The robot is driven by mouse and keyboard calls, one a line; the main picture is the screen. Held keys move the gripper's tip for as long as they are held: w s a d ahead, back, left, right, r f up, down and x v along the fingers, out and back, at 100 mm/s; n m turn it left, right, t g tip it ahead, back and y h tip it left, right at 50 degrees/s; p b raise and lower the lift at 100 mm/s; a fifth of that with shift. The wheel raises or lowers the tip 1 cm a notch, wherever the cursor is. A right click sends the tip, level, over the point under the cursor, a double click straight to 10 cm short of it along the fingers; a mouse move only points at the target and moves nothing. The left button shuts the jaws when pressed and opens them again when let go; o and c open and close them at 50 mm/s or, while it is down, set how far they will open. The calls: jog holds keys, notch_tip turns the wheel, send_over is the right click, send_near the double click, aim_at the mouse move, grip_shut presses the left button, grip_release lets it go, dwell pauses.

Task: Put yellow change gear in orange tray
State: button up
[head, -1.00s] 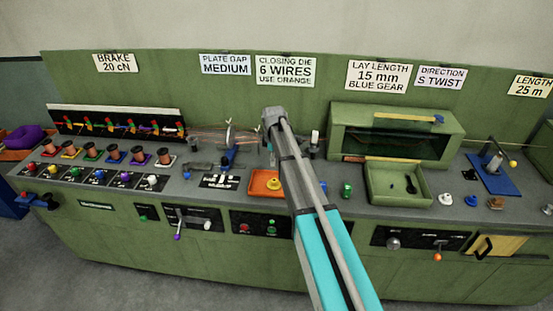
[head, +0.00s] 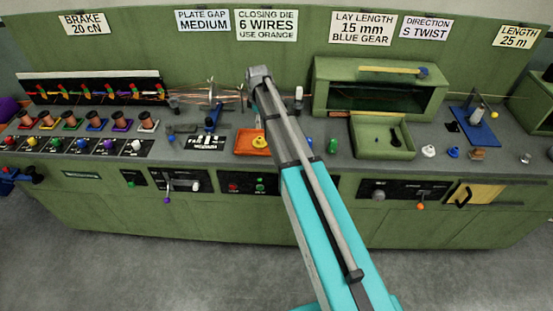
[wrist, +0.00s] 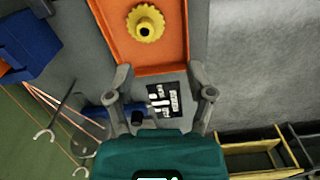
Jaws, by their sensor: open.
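The yellow change gear (wrist: 145,23) lies in the orange tray (wrist: 105,14) in the wrist view, which cuts off the tray's far part at the top. In the head view, the orange tray (head: 246,150) sits on the bench beside my arm, with the yellow gear (head: 258,141) in it. My gripper (wrist: 160,76) is open and empty, its fingers apart near the tray's lower edge in the picture. The gear is beyond the fingertips, not between them. In the head view my gripper cannot be made out beyond the end of my arm.
A black-and-white label plate (head: 205,140) lies left of the tray. A green box (head: 380,90) and a green open tray (head: 362,140) stand to the right. A green piece (head: 333,146) stands between. Spools (head: 97,121) line the left side.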

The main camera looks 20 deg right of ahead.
jog(key=s+m, duration=1.3)
jog(key=s, duration=1.4)
jog(key=shift+d, duration=0.25)
jog(key=shift+c, duration=0.8)
jog(key=shift+d, duration=0.15)
